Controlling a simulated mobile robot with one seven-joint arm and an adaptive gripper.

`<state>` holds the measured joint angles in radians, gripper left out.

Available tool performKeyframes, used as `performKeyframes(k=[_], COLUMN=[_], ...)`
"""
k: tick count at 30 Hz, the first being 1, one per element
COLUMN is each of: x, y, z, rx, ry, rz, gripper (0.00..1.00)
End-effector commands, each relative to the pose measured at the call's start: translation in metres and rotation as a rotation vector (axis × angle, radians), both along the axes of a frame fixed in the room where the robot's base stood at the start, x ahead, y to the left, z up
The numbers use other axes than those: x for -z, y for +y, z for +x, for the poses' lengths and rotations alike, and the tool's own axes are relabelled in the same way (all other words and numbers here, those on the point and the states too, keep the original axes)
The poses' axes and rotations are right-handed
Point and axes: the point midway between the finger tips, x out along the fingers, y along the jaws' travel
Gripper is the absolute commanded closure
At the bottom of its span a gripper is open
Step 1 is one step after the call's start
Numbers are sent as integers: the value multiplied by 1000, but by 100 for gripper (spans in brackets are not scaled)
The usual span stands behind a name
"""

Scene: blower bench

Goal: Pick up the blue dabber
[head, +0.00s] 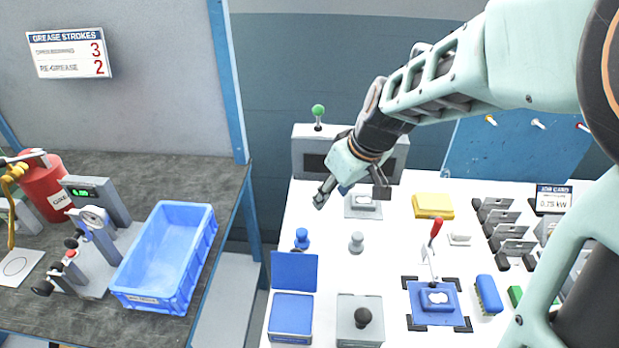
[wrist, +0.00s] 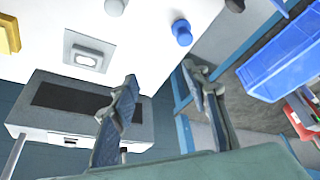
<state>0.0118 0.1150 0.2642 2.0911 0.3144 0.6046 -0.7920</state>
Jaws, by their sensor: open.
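The blue dabber (head: 302,238) is a small knobbed piece standing on the white bench top, near its left edge. It also shows in the wrist view (wrist: 182,32), beyond the fingertips. My gripper (head: 350,193) is open and empty above the back part of the bench. It is apart from the dabber, which lies in front of it and to the left in the head view. In the wrist view the two fingers (wrist: 160,76) are spread with nothing between them.
A grey dabber (head: 356,242) stands right of the blue one. An open blue box (head: 291,314) and a grey block with a black knob (head: 360,318) are nearer. A grey unit with a green knob (head: 318,112) stands behind. A blue bin (head: 165,258) is on the left bench.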

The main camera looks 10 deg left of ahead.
Motion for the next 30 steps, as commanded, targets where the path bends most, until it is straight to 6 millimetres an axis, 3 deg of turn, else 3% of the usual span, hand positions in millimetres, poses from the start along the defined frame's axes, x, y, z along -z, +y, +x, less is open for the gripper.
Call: performKeyframes(k=[1,7,15,23,30], x=[17,36,72,88,117], y=[10,30,44,48,54], z=[-11,-31,-24,-19,-11], rx=[-60,-189,-196,-195,-194], ry=[11,22,25,21,24], rz=[-3,-8,-8,-9,-9], gripper=[58,58,58,58,58])
